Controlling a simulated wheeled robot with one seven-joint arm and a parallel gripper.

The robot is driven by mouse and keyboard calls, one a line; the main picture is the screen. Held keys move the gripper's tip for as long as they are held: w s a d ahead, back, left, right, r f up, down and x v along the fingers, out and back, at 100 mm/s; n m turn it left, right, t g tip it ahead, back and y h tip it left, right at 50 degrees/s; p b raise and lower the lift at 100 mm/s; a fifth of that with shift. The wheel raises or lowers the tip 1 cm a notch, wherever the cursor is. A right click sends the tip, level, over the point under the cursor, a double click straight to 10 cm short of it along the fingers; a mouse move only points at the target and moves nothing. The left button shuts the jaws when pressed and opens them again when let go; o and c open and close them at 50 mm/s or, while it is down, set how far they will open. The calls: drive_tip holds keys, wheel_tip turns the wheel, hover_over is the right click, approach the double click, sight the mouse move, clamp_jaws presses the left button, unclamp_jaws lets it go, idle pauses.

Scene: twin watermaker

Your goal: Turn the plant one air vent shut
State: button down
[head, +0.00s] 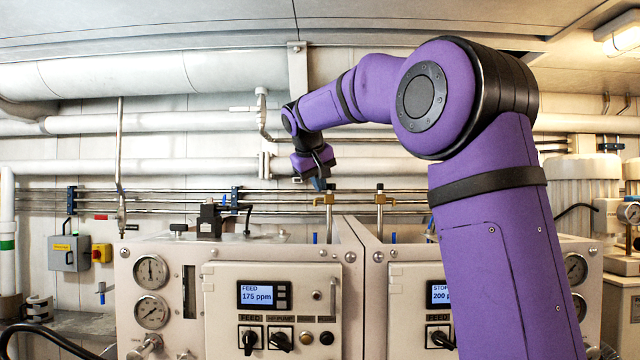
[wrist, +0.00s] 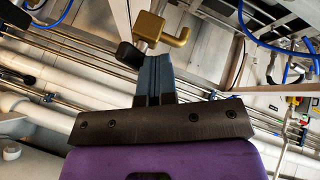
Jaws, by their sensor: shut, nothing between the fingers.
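A brass vent fitting (head: 328,203) stands on top of the left plant, near the back right corner of its cabinet. It shows close up in the wrist view as a brass block (wrist: 149,27) with a short brass outlet; a dark stub (wrist: 130,55) lies beside it. My gripper (head: 319,184) is over the fitting's top in the head view, pointing down. In the wrist view my gripper (wrist: 154,62) has its blue-grey fingers together and empty, just short of the brass block. I cannot tell whether they touch the dark stub. The vent's handle position is unclear.
The left plant's panel (head: 262,295) reads FEED 175 ppm. A second brass fitting (head: 381,203) stands on the right plant, near my arm. Steel pipes (head: 200,198) run along the wall behind. A black device (head: 211,218) sits on the left cabinet top.

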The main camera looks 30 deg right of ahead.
drive_tip(key=m+g, duration=0.1)
drive_tip(key=w+m+g, duration=0.1)
drive_tip(key=m, duration=0.1)
drive_tip(key=m+g+h, duration=0.1)
drive_tip(key=m, duration=0.1)
drive_tip(key=shift+w+d, duration=0.15)
drive_tip(key=shift+d, duration=0.15)
drive_tip(key=shift+w+d, duration=0.1)
idle(1.7)
idle(0.8)
